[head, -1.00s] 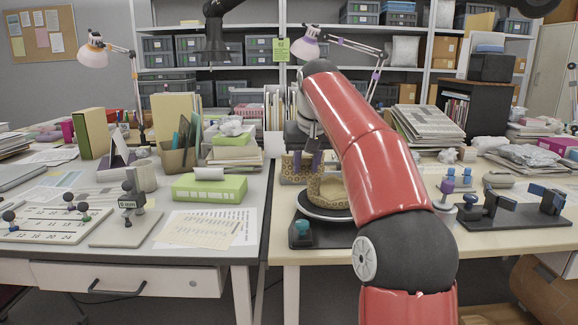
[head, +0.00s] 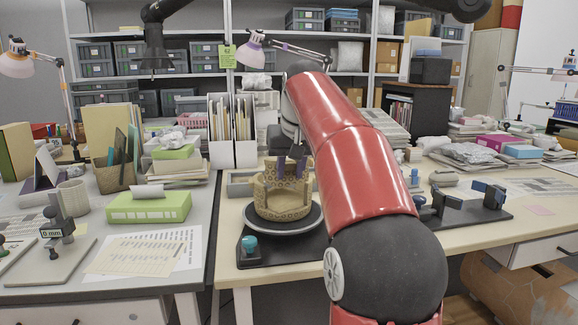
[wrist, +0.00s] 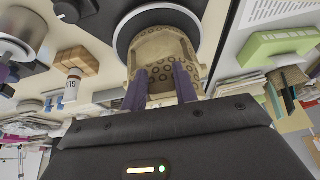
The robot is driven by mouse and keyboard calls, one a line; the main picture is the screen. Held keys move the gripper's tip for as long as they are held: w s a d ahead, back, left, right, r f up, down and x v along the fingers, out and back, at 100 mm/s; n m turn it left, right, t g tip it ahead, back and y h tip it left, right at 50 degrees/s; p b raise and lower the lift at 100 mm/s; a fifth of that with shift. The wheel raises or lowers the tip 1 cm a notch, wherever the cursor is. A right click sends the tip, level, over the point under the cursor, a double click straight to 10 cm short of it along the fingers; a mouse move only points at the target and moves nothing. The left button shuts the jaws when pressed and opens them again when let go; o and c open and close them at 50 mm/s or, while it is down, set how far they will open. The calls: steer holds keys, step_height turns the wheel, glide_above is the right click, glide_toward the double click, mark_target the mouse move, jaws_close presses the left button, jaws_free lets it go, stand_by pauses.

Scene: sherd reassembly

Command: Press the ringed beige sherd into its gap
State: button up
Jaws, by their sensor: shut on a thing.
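The beige pot (head: 280,207), covered in ring marks, stands upright on a dark round turntable (head: 312,221) with a pale rim. In the wrist view the pot (wrist: 160,45) is beyond my fingertips. My gripper (head: 291,166) has purple fingers and is shut on the ringed beige sherd (wrist: 160,82), which shows between the fingers in the wrist view. In the head view the fingers are at the pot's upper back. The sherd overlaps the pot's wall in the wrist view; I cannot tell whether they touch. The gap itself is hidden.
A teal knob (head: 249,243) sits on the dark mat in front of the turntable. A green box (head: 148,207) and papers lie on the left desk. A dark stand (head: 465,208) is at the right. White file holders (head: 233,130) stand behind.

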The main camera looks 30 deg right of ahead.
steer(key=shift+f+b, duration=2.9)
steer(key=shift+f, duration=0.1)
steer(key=shift+w+f, duration=0.25)
steer(key=shift+w, duration=0.05)
steer(key=shift+w+d+p, duration=0.15)
steer(key=shift+w+p, duration=0.05)
steer(key=shift+p, duration=0.4)
steer(key=shift+f, duration=0.5)
steer(key=o, duration=0.9)
steer(key=shift+o, duration=0.2)
